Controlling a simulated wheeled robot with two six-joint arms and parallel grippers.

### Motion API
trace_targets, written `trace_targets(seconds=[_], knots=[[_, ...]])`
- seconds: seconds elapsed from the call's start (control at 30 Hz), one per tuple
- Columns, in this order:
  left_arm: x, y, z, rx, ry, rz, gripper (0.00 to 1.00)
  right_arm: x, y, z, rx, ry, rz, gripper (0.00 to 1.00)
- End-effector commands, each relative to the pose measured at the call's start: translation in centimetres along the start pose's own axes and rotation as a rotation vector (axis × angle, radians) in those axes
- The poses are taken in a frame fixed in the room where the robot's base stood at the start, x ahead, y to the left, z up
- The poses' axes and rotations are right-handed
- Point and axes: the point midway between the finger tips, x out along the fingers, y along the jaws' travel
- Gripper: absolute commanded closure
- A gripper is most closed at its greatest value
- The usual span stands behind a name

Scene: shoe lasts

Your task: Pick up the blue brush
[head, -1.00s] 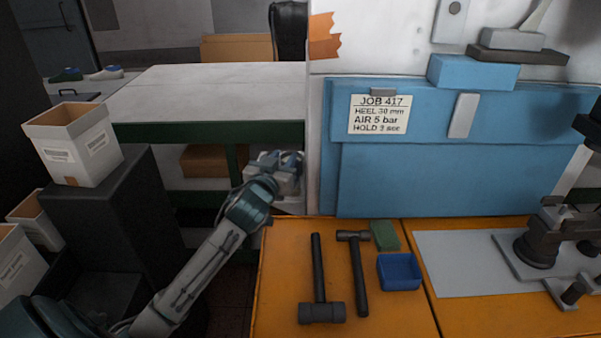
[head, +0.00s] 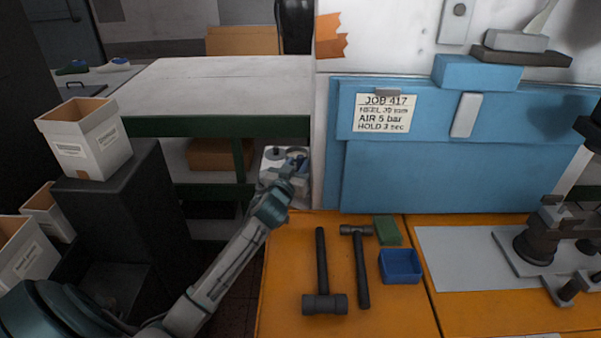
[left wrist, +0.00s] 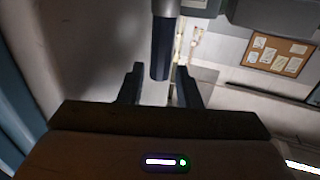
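I cannot make out a clear blue brush in the head view. My left gripper (head: 291,166) is at the gap between the grey table and the orange bench, in front of a pale block-like thing; its fingers are too small to read there. In the left wrist view my left gripper (left wrist: 158,88) has its two dark fingers apart. A dark blue bar (left wrist: 161,48) with a grey upper end shows between and beyond the fingertips, with gaps on both sides; I cannot tell whether it is the brush. My right gripper is not in view.
The orange bench (head: 285,285) holds two hammers (head: 322,270) (head: 359,265), a green block (head: 387,230), a blue bin (head: 400,266) and a metal fixture on a grey plate. A white box (head: 85,140) stands on a dark stand at left. The grey table top (head: 215,90) is mostly clear.

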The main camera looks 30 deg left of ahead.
Motion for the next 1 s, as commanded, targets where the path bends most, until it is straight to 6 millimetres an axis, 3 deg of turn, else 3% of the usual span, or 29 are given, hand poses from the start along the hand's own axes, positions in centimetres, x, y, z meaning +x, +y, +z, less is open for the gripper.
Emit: trace_targets(seconds=[0.13, 0.33, 0.5, 0.83, 1.0], knots=[[0.8, 0.0, 0.0, -0.001, 0.0, 0.0, 0.69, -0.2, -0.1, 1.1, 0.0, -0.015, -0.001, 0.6], [0.8, 0.0, 0.0, -0.001, 0.0, 0.001, 0.71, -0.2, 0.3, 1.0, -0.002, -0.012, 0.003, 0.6], [0.8, 0.0, 0.1, -0.001, -0.001, 0.0, 1.0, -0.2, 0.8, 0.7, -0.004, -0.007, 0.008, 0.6], [0.8, 0.0, -0.2, -0.001, 0.0, 0.0, 1.0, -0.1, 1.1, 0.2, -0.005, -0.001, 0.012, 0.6], [0.8, 0.0, -1.6, 0.0, 0.003, 0.0, 1.0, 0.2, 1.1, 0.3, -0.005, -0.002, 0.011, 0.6]])
